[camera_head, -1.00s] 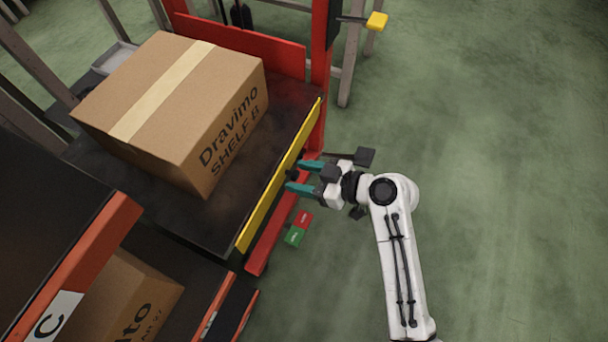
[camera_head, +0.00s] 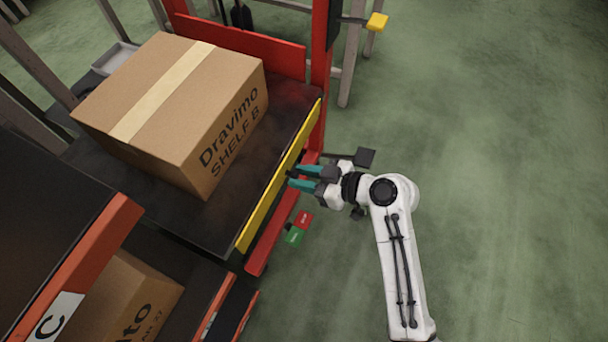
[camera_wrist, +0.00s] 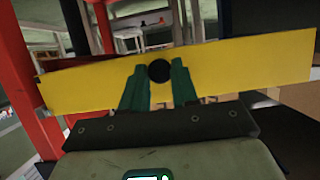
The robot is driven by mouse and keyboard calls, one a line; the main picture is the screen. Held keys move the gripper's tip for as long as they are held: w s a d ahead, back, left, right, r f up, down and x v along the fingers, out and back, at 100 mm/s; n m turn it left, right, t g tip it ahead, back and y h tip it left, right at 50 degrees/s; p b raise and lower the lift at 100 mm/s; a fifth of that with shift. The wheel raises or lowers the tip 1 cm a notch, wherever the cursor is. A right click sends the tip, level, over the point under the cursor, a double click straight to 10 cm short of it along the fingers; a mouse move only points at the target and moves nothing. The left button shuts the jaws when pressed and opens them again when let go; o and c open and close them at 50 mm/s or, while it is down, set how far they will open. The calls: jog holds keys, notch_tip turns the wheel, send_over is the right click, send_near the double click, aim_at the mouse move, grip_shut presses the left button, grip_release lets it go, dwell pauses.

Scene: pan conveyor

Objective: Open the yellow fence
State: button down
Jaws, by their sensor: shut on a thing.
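The yellow fence (camera_head: 252,228) is a flat bar standing along the right edge of the dark conveyor platform in the head view. It spans nearly the whole width of the wrist view (camera_wrist: 80,88). A round black knob (camera_wrist: 159,70) is on its face. My gripper (camera_head: 297,178) is at the fence's outer side, its teal fingers pointing at it. In the wrist view the fingers (camera_wrist: 159,80) stand on either side of the knob and are closed on it. The fence is upright along the platform edge.
A large cardboard box (camera_head: 170,110) marked "Dravimo SHELF B" sits on the platform (camera_head: 190,215). A red post (camera_head: 320,80) stands at the fence's far end. A red and green button box (camera_head: 298,228) is below the fence. Open green floor lies to the right.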

notch_tip(320, 180, up, 6)
jog(key=p, duration=0.4)
jog(key=c, duration=0.9)
grip_release()
jog(key=shift+o, duration=0.2)
jog(key=p, duration=0.3)
send_near(284, 161)
jog(key=v, duration=0.6)
